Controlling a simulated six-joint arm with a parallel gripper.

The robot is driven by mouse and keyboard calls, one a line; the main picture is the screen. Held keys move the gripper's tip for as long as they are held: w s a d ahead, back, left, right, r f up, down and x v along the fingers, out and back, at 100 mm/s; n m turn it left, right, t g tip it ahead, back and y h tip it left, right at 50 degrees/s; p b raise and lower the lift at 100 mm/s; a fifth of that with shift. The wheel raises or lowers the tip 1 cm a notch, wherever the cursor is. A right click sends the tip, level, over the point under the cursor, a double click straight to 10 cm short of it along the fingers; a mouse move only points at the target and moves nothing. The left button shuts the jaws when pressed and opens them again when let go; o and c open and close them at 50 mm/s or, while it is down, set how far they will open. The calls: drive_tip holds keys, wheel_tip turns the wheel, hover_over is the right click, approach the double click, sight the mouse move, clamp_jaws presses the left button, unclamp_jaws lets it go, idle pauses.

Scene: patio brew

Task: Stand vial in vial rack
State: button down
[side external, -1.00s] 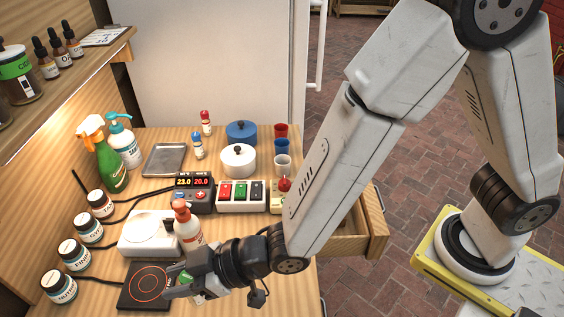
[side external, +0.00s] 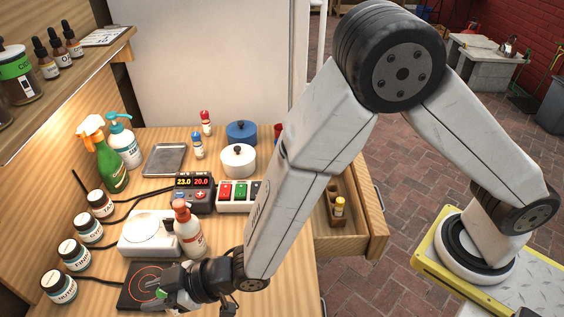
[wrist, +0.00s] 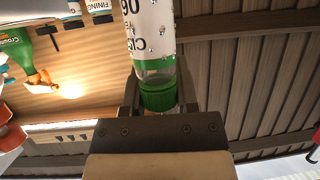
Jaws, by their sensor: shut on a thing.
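My gripper (side external: 162,299) is shut on a vial (side external: 160,292) low in the side view, above the front edge of the black hot plate. In the wrist view the vial (wrist: 155,48) has a clear body, a white printed label and a green cap. The fingers (wrist: 158,94) grip it near the cap end. In the side view the fingers hide most of it. The vial rack (side external: 334,190) looks like a brown wooden block in the open drawer on the right. My forearm partly covers the drawer.
The black hot plate (side external: 130,297) lies under the gripper. A red-capped bottle (side external: 188,232) and white scale (side external: 145,237) stand just behind. Several labelled jars line the left. The open drawer (side external: 372,228) juts out at the right.

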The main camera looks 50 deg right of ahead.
drive_tip(key=shift+w+a+f, duration=0.1)
drive_tip(key=shift+w+f, duration=0.05)
drive_tip(key=shift+f, duration=1.6)
drive_tip(key=shift+f, duration=0.15)
drive_tip(key=shift+c, duration=1.8)
unclamp_jaws()
drive_tip(key=shift+r, duration=0.2)
drive_tip(key=v, duration=1.2)
drive_tip(key=shift+w, duration=0.15)
